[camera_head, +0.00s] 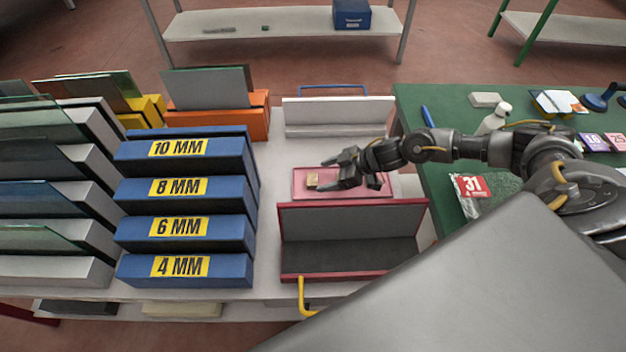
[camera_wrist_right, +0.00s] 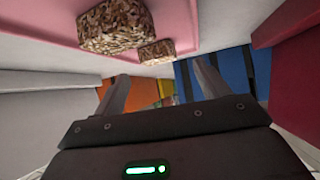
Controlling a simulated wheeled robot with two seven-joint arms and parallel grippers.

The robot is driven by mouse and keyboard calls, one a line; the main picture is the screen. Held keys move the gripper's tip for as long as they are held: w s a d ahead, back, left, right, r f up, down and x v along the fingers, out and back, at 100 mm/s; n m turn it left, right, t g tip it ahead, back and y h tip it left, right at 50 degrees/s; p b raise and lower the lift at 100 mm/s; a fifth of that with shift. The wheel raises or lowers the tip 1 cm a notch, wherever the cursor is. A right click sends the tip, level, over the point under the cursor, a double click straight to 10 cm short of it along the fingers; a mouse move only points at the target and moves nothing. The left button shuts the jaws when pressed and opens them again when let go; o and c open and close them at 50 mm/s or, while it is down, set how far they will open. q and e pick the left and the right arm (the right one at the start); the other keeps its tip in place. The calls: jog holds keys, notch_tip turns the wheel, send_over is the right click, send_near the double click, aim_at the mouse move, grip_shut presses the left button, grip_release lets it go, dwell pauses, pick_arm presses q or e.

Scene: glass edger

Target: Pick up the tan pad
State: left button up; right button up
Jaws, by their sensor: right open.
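A small tan pad (camera_head: 313,180) lies on the pink tray (camera_head: 340,195) in the head view, at its left part. My right gripper (camera_head: 322,174) reaches in from the right, low over the tray, with its open fingers around or just above the pad. The right wrist view looks upside down. It shows two speckled tan-brown blocks on the pink surface: a larger near one (camera_wrist_right: 116,28) and a smaller one (camera_wrist_right: 157,51) toward the fingertips. The open right gripper (camera_wrist_right: 160,82) has nothing between its fingers there. Contact with the pad cannot be told. My left gripper is out of view.
A red-edged grey rack (camera_head: 350,255) stands in front of the tray, and a white rack (camera_head: 338,115) behind it. Blue labelled racks (camera_head: 240,190) stand to the left. The green table (camera_head: 450,110) on the right holds a bottle (camera_head: 496,118) and cards.

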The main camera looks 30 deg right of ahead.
aim_at(313, 179)
jog(key=x, duration=0.4)
jog(key=shift+w+a+f+p, duration=0.1)
jog(key=shift+p, duration=0.2)
jog(key=shift+c, duration=0.2)
jog(key=c, duration=1)
